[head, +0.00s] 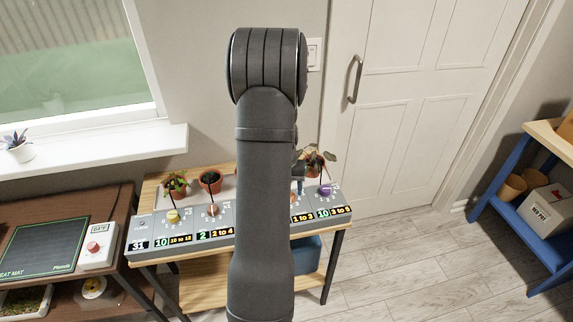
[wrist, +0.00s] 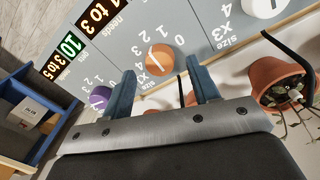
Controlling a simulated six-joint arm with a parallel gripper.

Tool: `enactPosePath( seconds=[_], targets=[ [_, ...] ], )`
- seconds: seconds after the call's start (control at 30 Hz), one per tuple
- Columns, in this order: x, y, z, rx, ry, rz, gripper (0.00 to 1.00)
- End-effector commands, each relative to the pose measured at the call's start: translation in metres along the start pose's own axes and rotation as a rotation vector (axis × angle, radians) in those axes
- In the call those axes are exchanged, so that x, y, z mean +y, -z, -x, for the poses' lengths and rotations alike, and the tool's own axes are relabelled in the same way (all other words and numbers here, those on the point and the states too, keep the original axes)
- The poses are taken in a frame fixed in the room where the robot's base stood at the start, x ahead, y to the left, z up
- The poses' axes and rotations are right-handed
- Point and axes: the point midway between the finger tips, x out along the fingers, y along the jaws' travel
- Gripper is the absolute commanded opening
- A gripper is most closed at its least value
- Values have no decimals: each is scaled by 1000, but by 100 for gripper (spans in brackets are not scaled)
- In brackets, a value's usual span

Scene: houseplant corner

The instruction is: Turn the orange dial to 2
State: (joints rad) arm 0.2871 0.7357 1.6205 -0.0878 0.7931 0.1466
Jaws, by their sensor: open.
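The orange dial (wrist: 160,58) sits on the grey control panel (wrist: 196,22) in the wrist view, with small white numbers around it. A light mark shows on its face, but I cannot tell which number it points at. My gripper (wrist: 160,68) is open, its two blue fingers apart, one on each side of the dial in the picture. I cannot tell whether they touch it.
A purple dial (wrist: 101,97) is beside the orange one. A potted plant (wrist: 278,82) stands close on the right in the wrist view. In the head view, a yellow dial (head: 172,215) and a copper-coloured dial (head: 212,209) are further left on the panel.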

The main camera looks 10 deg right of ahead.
Motion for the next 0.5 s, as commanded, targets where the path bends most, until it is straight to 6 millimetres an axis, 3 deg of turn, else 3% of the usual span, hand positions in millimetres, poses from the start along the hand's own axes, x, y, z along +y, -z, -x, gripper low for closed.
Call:
enactPosePath(
  seconds=[0.5],
  targets=[
    [0, 0, 122, 5, 0, 0, 55]
  ],
)
